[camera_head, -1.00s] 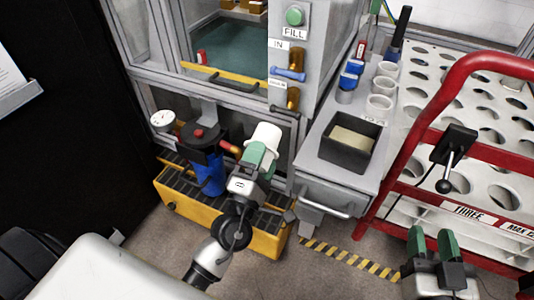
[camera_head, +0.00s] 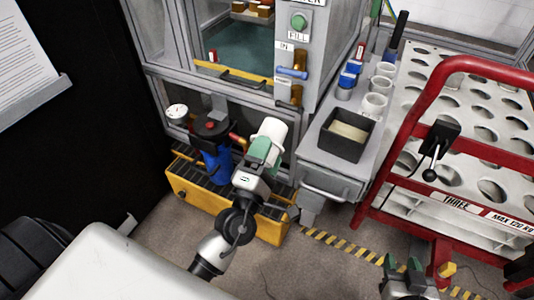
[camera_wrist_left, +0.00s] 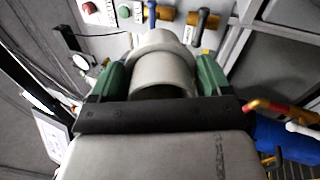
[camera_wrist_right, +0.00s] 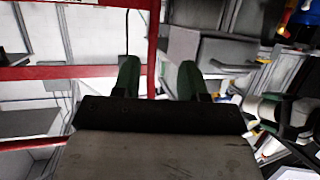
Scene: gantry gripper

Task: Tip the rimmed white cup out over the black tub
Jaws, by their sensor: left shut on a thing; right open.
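My left gripper (camera_head: 256,163) is shut on a white cup (camera_head: 270,133), held in front of the machine cabinet and left of the shelf. In the left wrist view the cup (camera_wrist_left: 162,68) lies between the two green fingers, with a wider rim at its far end. The cup looks tilted in the head view; its inside is hidden. The black tub (camera_head: 344,134) stands on the grey shelf to the right of the cup and has a pale beige layer inside. My right gripper (camera_head: 403,270) is open and empty, low at the bottom right; its fingers (camera_wrist_right: 158,80) stand apart.
Several white cups (camera_head: 376,104) stand on the shelf behind the tub, near blue-capped items (camera_head: 348,80). A red-railed rack (camera_head: 450,75) borders the shelf on the right. A yellow-framed step (camera_head: 190,187) and blue filter (camera_head: 215,158) are beside my left arm.

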